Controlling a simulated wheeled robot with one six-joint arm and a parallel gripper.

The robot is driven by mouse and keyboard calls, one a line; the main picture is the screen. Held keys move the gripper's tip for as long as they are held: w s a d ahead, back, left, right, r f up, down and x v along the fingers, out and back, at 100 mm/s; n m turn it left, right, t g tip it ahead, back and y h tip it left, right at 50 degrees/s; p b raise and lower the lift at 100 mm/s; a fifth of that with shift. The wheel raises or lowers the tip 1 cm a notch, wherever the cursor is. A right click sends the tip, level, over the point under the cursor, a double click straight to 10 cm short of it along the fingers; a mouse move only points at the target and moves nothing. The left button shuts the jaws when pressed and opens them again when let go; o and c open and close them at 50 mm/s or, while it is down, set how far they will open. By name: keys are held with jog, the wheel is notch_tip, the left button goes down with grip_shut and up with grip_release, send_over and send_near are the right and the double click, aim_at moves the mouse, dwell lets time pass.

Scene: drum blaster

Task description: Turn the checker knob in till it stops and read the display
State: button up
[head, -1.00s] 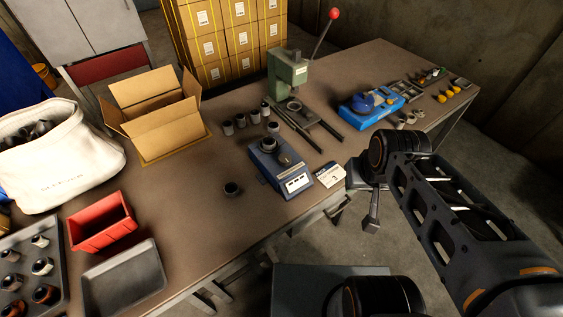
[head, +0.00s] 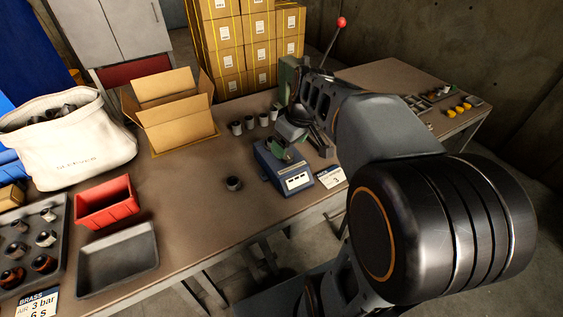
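The checker is a blue box (head: 272,168) near the front edge of the table. Its white display panel (head: 298,181) faces front with small dark marks, too small to read. My gripper (head: 286,150) is at the top of the checker, at the end of my arm reaching in from the right. The gripper and wrist cover the checker's top, so the knob cannot be made out. I cannot tell whether the fingers are open, shut or touching the knob.
A white card (head: 331,177) stands right of the checker and a small dark cup (head: 233,183) left of it. Several cups (head: 250,123) line up behind. My arm partly hides the green press (head: 287,80). A red bin (head: 106,203) and grey tray (head: 118,258) sit at left.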

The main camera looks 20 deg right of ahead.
aim_at(287, 155)
jog(key=w+d+f+n+y+b, duration=0.2)
jog(key=w+d+f+n+b, duration=0.15)
jog(key=w+d, duration=0.4)
jog(key=shift+n, duration=0.45)
jog(key=x, duration=0.4)
jog(key=d+x, duration=0.1)
jog(key=x, duration=0.8)
jog(key=shift+w+d+f, duration=0.1)
jog(key=shift+d+f, duration=0.05)
jog(key=shift+d, duration=0.1)
jog(key=shift+c, duration=0.5)
jog(key=c, duration=0.8)
